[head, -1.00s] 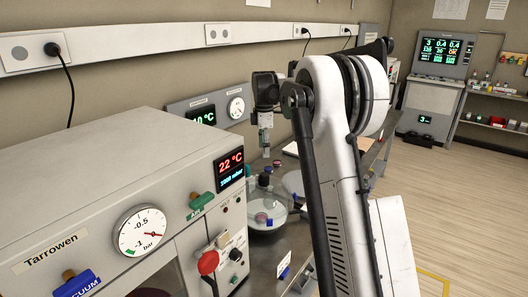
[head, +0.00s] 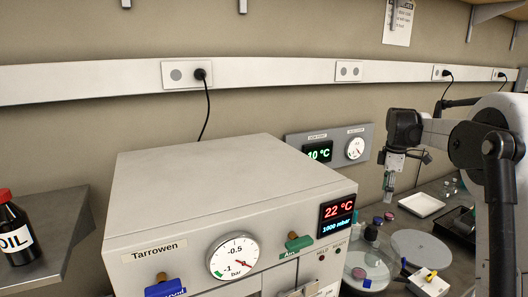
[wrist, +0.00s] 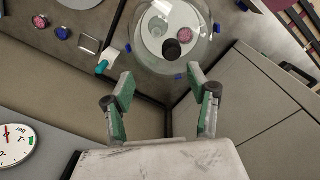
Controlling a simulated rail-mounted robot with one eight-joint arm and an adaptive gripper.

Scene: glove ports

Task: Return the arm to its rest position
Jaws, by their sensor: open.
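My gripper (head: 388,184) hangs at the end of my arm on the right side of the head view, over the bench and to the right of the Tarrowen oven. In the wrist view my gripper (wrist: 160,85) shows its two green-padded fingers spread apart with nothing between them. Past the fingertips lies a round glass vessel (wrist: 205,62) with a dark knob and a pink-topped item in it. The fingers look apart from the vessel.
The Tarrowen oven (head: 215,185), with a gauge and a 22 °C display, fills the middle of the head view. A white tray (head: 420,205) and a grey disc (head: 420,247) lie on the bench. An oil bottle (head: 14,230) stands on the left shelf.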

